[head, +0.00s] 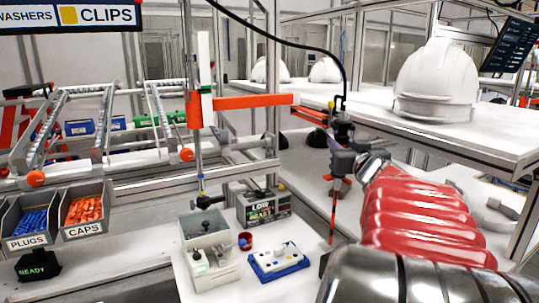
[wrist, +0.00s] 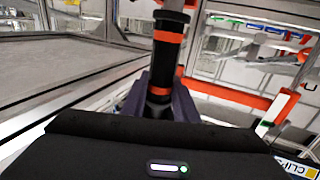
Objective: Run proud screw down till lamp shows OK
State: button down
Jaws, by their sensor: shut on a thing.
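My gripper (head: 342,163) is shut around the black, orange-banded body of a hanging power screwdriver (head: 338,185). The wrist view shows its handle (wrist: 172,58) upright between my gripper's jaws (wrist: 158,103). The thin shaft points down, right of the bench fixtures and apart from them. A white block (head: 277,257) with small dark spots sits in a blue holder (head: 264,273); I cannot tell which spot is the proud screw. Behind it, a dark lamp box (head: 264,207) reads LOW, with a green line below that seems to read READY.
A grey fixture (head: 208,245) with a black knob stands left of the blue holder, a red cup (head: 245,240) between. An orange arm (head: 250,101) and black cable reach toward the screwdriver. Bins of plugs (head: 30,220) and caps (head: 84,210) are left. A white helmet (head: 436,82) sits right.

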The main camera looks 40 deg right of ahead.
jog(key=w+a, duration=0.4)
jog(key=a, duration=0.1)
jog(key=shift+w, duration=0.25)
jog(key=shift+a, duration=0.15)
jog(key=w+a, duration=0.4)
jog(key=shift+w+a, duration=0.15)
jog(key=shift+a, duration=0.25)
dwell(0.3)
notch_tip(320, 180, down, 10)
jog(key=shift+r, duration=0.2)
dwell(0.8)
jog(key=shift+f, duration=0.1)
jog(key=shift+f, duration=0.95)
